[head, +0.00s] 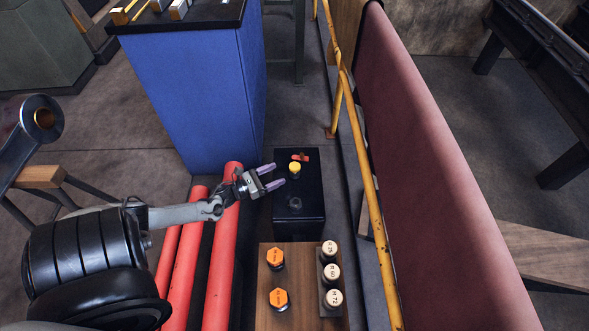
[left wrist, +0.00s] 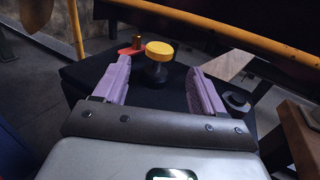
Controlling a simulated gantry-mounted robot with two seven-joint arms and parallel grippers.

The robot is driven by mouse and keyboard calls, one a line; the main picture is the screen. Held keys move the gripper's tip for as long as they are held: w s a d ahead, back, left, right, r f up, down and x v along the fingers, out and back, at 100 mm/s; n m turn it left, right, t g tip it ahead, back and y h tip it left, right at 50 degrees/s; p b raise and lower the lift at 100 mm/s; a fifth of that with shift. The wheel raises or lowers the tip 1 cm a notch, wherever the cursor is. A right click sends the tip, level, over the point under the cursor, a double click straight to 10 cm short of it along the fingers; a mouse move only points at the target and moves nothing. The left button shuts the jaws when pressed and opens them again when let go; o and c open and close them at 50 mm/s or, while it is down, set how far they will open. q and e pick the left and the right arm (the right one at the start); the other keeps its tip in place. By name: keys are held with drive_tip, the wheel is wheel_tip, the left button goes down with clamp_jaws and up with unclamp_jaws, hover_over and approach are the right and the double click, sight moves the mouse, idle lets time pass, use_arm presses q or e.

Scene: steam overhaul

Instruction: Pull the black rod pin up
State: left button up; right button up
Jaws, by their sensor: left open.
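A black box (head: 312,219) stands on the floor near the middle of the head view. On its top is a yellow-capped knob (head: 294,168) on a dark stem; it also shows in the left wrist view (left wrist: 159,48). A dark round piece (head: 295,203) sits nearer on the same top. I cannot tell which of these is the black rod pin. My left gripper (head: 274,177) is open and empty, its purple fingers pointing toward the yellow knob. In the left wrist view the knob shows beyond and between the fingertips, apart from them. My right gripper is not in view.
A red tag-like piece (head: 300,158) lies behind the knob. A wooden board (head: 300,256) with orange and cream caps is in front of the box. Red pipes (head: 222,265) run at left. A yellow rail (head: 374,210) and maroon panel (head: 430,160) bound the right.

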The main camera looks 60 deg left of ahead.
sight(295, 166)
use_arm(q)
drive_tip(key=w+b, duration=0.3)
drive_tip(key=w, duration=0.4)
drive_tip(key=shift+w+d, duration=0.15)
drive_tip(key=shift+w, duration=0.8)
clamp_jaws()
wheel_tip(295, 166, up, 5)
drive_tip(key=p, duration=0.4)
drive_tip(key=shift+f, duration=0.1)
unclamp_jaws()
